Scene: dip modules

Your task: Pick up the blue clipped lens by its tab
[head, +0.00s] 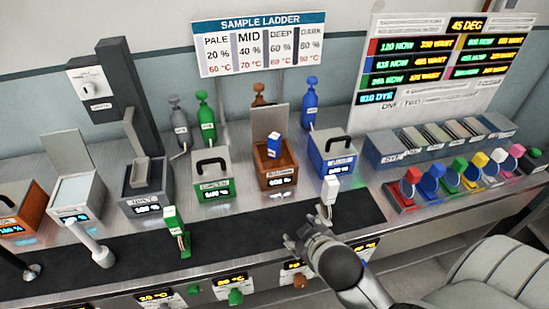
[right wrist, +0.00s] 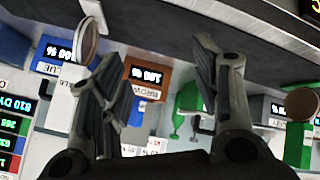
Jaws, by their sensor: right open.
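A blue-tabbed clip (head: 437,168) with a round lens stands in the row of coloured clips at the right of the head view. Another blue tab (head: 274,145) with a white label stands up in the open brown bath (head: 274,176); whatever is below it is hidden. I cannot tell which of them is the clipped lens. My right gripper (head: 306,237) is over the dark strip, in front of the brown bath and apart from both blue tabs. In the right wrist view its fingers (right wrist: 155,85) are spread and nothing is between them.
A lidded blue bath (head: 328,160) and a green bath (head: 214,180) flank the brown one. A white tab (head: 330,188) and a green clip (head: 175,228) stand near the dark strip (head: 240,225). A chair (head: 497,272) is at the lower right.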

